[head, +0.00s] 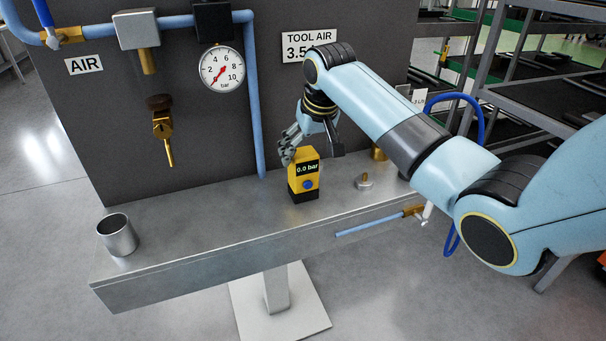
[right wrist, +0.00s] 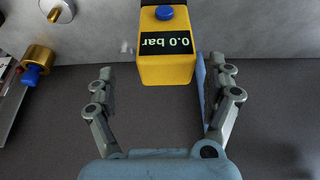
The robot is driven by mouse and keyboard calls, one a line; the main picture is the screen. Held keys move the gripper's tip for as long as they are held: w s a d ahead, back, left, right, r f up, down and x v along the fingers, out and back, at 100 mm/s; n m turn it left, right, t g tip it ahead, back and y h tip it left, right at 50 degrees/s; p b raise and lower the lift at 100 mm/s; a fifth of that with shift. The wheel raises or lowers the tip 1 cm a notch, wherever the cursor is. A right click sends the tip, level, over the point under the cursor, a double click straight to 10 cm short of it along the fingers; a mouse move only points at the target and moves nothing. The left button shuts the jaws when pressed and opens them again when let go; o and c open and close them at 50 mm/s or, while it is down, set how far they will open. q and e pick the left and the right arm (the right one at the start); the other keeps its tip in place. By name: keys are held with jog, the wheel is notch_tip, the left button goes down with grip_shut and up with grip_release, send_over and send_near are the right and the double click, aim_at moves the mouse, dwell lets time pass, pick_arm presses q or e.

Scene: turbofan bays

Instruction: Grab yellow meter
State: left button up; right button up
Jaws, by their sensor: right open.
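The yellow meter (head: 304,178) stands upright on the metal shelf, with a dark base, a blue button and a display reading 0.0 bar. My right gripper (head: 311,150) is at the meter's upper back, its arm reaching in from the right. In the right wrist view the meter (right wrist: 166,48) shows at the top, between the lines of the two open fingers (right wrist: 160,85). A gap shows on the left side; the right finger looks close to the meter, and I cannot tell whether it touches. My left gripper is not in view.
The shelf (head: 210,215) holds a metal cup (head: 117,235) at the left and a small metal knob-topped disc (head: 364,182) right of the meter. A brass fitting (head: 378,152) stands behind. A dark panel with a round gauge (head: 222,68) and blue pipe (head: 254,110) rises at the back.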

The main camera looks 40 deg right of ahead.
aim_at(303, 164)
jog(key=x, duration=0.5)
jog(key=shift+a+f, duration=0.2)
jog(key=shift+a, duration=0.2)
jog(key=shift+s+r, duration=0.1)
jog(key=c, duration=1.3)
jog(key=shift+c, duration=0.2)
